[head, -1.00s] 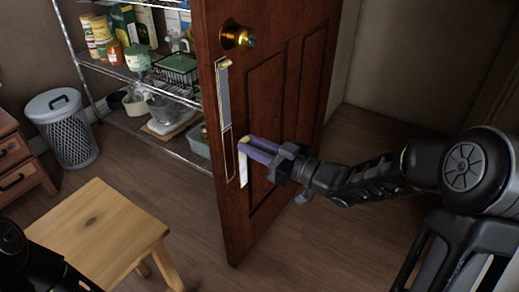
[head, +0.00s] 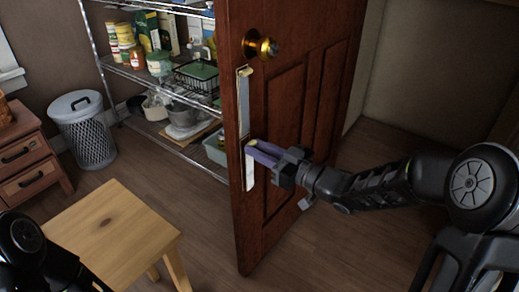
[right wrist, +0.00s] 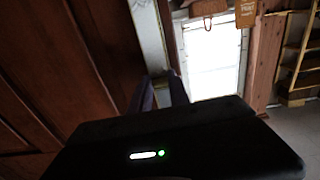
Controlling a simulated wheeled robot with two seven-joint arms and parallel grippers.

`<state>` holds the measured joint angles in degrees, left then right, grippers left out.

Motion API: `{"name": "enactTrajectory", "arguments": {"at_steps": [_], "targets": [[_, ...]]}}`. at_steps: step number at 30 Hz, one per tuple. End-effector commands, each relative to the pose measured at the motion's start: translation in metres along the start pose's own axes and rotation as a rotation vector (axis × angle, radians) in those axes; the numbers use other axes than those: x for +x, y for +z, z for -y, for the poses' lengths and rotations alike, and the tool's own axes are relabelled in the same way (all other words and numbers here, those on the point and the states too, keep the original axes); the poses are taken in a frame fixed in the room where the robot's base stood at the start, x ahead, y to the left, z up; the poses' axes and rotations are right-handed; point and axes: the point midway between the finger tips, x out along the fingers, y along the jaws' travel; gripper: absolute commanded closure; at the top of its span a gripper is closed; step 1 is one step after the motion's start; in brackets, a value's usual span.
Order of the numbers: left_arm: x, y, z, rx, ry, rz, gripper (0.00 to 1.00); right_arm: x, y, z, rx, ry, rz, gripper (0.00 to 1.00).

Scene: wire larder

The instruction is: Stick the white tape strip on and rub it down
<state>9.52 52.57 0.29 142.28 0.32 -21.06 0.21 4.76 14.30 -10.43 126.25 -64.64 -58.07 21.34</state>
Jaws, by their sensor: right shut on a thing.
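The white tape strip (head: 250,174) hangs upright against the brown door (head: 292,130), near its free edge. Its upper end is at the purple fingers of my right gripper (head: 252,148), which is shut on it. Above it, in line, a grey strip with a pale outline (head: 243,95) runs up towards the brass knob (head: 262,46). I cannot tell whether the white strip touches the door. In the right wrist view the fingers (right wrist: 163,91) are dark, with a pale upright band beyond them. My left arm shows at the lower left; its gripper is out of view.
A wire shelf (head: 150,76) with jars, boxes and baskets stands behind the door. A wooden stool (head: 112,228) stands at the front left, with a mesh bin (head: 90,140) and a drawer cabinet (head: 32,160) behind it. Floor is clear right of the door.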

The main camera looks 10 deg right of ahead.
Motion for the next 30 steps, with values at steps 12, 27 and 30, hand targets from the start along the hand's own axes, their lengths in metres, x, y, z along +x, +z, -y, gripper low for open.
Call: {"name": "enactTrajectory", "arguments": {"at_steps": [12, 27, 30], "targets": [[0.0004, 0.0001, 0.0001, 0.0, 0.0, 0.0, 0.53, -0.0002, 0.0, -0.0001, 0.0, 0.0, 0.0, 1.0], [0.0017, 0.0001, 0.0006, 0.0, 0.0, 0.0, 0.53, 0.0059, 0.0004, 0.0003, 0.0, 0.0, 0.0, 1.0], [0.0022, 0.0002, 0.0008, 0.0, 0.0, 0.0, 0.53, 0.0084, 0.0004, 0.0002, 0.0, 0.0, 0.0, 1.0]]}}
